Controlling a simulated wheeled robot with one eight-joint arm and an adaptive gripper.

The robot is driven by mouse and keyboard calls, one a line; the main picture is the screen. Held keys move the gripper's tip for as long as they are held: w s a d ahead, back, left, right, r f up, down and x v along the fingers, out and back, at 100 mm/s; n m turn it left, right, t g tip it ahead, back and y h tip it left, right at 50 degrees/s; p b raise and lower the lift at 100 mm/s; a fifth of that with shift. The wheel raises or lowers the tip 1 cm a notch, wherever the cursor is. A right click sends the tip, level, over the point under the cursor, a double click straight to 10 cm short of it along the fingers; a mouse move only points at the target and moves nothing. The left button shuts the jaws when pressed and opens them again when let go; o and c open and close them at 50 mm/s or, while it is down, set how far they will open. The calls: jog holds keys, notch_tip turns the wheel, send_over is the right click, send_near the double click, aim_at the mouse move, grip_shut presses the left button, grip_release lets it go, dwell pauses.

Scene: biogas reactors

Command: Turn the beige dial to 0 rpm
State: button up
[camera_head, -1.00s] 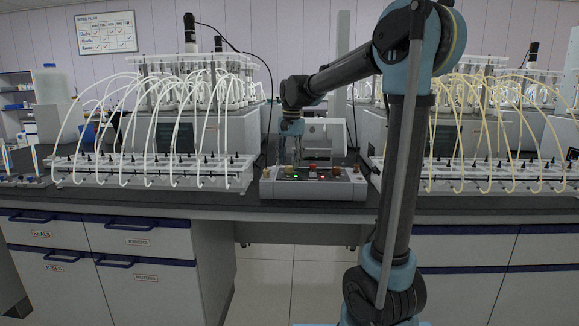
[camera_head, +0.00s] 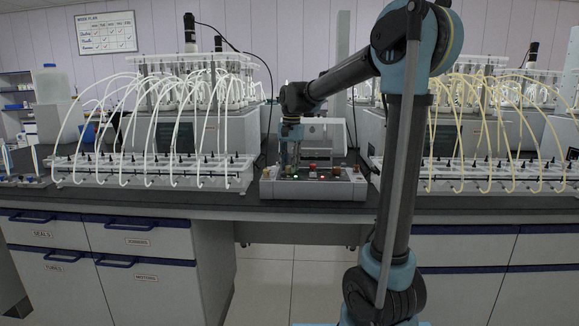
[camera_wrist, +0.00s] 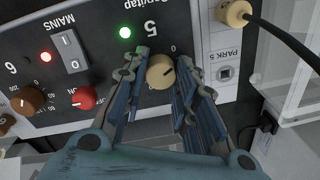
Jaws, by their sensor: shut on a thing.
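The beige dial (camera_wrist: 160,73) sits on the dark front panel of the control box, beside the large "5" and a lit green lamp (camera_wrist: 124,32). A "0" is printed close to its edge. My gripper (camera_wrist: 161,70) has one finger on each side of the dial and is shut on it. The dial's pointer mark is too small to read surely. In the head view, my gripper (camera_head: 290,167) reaches down to the left part of the control box (camera_head: 312,188), and the dial is hidden behind it.
A red knob (camera_wrist: 82,97), a brown dial (camera_wrist: 33,99) and the mains switch (camera_wrist: 70,51) lie left of the dial. A beige plug (camera_wrist: 234,13) with a black cable is at upper right. Tube racks (camera_head: 150,180) flank the box on the bench.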

jog(key=shift+w+n, duration=0.1)
jog(key=shift+n, duration=1.4)
jog(key=shift+c, duration=0.2)
jog(key=o, duration=1.1)
jog(key=r, duration=1.2)
jog(key=shift+d, duration=0.25)
